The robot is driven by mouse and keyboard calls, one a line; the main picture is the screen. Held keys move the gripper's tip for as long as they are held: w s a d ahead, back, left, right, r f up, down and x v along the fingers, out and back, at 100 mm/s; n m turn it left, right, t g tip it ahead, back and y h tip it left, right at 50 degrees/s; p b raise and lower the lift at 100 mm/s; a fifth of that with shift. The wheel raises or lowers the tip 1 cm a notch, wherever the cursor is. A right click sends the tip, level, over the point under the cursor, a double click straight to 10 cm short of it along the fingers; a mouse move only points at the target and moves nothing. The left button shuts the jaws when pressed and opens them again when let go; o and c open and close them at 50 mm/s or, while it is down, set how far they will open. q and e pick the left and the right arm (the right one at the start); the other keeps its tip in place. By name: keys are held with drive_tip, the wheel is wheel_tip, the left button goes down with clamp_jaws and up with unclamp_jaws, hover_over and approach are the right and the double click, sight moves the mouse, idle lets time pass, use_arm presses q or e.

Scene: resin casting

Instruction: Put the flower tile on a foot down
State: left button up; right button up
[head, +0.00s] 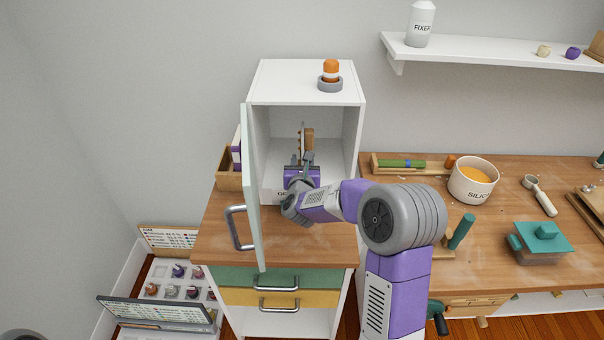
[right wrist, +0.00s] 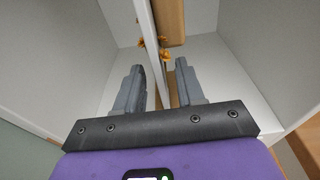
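My right gripper (head: 301,160) reaches into the open white cabinet (head: 282,100). In the right wrist view its two fingers (right wrist: 160,68) are apart. A thin pale upright panel (right wrist: 146,28), seen nearly edge-on with orange flower-like bits (right wrist: 165,55), stands between them; it looks like the flower tile. I see a gap on each side, so no grip shows. A wooden piece (right wrist: 168,20) is right beside the panel; it also shows in the head view (head: 309,138). Whether it is the foot I cannot tell. The tile's face is hidden. My left gripper is not in view.
The cabinet's pale door (head: 252,190) stands open left of my right arm, with a grey handle (head: 238,228). An orange-capped item (head: 330,70) stands on the cabinet top. A silicone tub (head: 473,182) and teal-lidded box (head: 540,240) are on the bench at right.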

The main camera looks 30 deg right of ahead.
drive_tip(key=v, duration=0.7)
drive_tip(key=shift+s+a, duration=0.2)
drive_tip(key=shift+s, duration=0.15)
drive_tip(key=shift+r, duration=0.1)
